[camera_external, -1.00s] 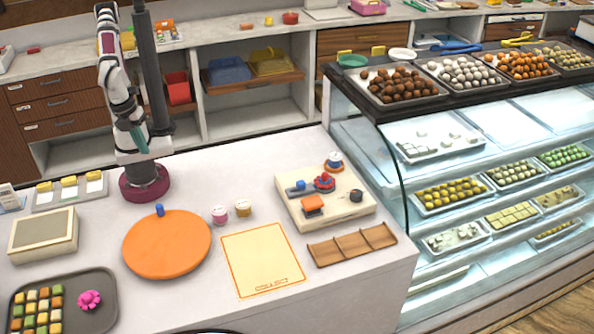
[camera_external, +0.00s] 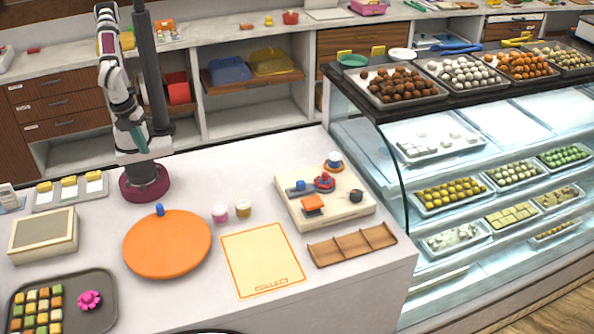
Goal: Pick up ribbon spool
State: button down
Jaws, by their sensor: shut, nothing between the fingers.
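Two small round items stand on the white counter right of the orange round board: one pink and white (camera_external: 220,213), one gold and white (camera_external: 243,208). They may be ribbon spools, but they are too small to be sure. My arm is folded up above its maroon base at the counter's back left. My gripper (camera_external: 138,141) seems to be the teal-tipped end hanging down close to the base. It looks shut and empty, well apart from both small items.
The orange board (camera_external: 165,250) with a blue knob lies before my base. A cream board (camera_external: 345,212) holds several coloured parts. A flat orange-edged mat (camera_external: 260,262) and a wooden rack (camera_external: 352,246) lie in front. A dark tray (camera_external: 98,318) holds sweets and a pink rosette. A glass case (camera_external: 403,185) bounds the right.

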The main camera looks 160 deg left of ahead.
jog(key=shift+c, duration=0.3)
grip_release()
jog(key=w+a+r+n, duration=0.4)
jog(key=w+a+n, duration=0.5)
jog(key=w+a, duration=0.55)
jog(key=n+t+y, duration=0.1)
jog(key=n+y, duration=0.2)
jog(key=n, duration=1)
send_over(333, 155)
jog(key=d, duration=0.6)
notch_tip(333, 155, down, 5)
jog(key=x, duration=1)
jog(key=s+x, duration=0.1)
jog(key=x, duration=0.4)
jog(key=shift+d+f, duration=0.15)
jog(key=shift+f, duration=0.05)
